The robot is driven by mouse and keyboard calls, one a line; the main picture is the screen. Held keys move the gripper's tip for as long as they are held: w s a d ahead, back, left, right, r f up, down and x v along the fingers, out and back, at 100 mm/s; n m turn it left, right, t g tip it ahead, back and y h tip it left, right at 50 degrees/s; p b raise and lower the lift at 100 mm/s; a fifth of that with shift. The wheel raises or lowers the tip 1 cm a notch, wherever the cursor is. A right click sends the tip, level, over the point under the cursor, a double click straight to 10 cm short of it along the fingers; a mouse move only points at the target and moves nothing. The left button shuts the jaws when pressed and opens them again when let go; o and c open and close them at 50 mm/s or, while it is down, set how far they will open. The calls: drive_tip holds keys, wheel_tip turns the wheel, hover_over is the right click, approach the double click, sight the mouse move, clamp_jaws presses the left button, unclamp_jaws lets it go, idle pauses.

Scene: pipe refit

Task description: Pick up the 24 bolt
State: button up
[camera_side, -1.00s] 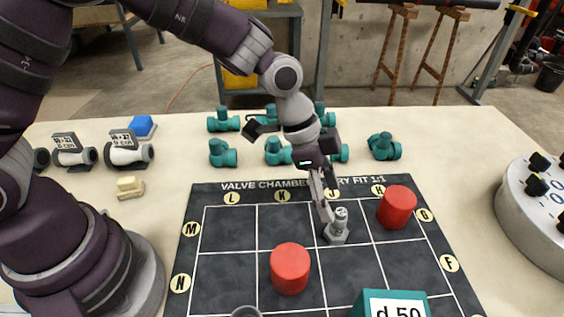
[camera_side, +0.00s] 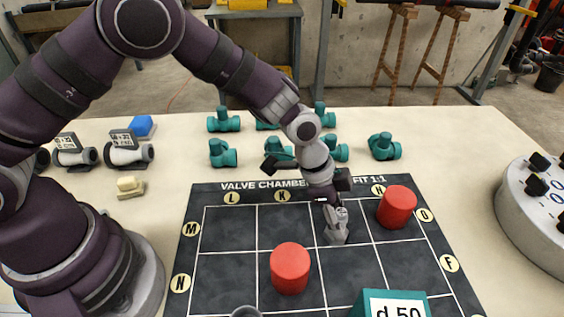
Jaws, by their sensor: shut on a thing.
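A grey metal bolt (camera_side: 338,238) stands on the dark valve chamber mat (camera_side: 230,260), left of a red cylinder near label H. My gripper (camera_side: 336,220) is directly over the bolt, pointing down, with its fingers shut around the bolt's upper part. The fingers cover part of the bolt. The bolt still appears to be at the mat surface. Any number on the bolt is too small to read.
Red cylinders stand right (camera_side: 397,207) and front-left (camera_side: 290,268) of the bolt. Teal pipe fittings (camera_side: 383,147) line the back. A round white console (camera_side: 545,215) is at right.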

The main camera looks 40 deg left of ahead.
clamp_jaws()
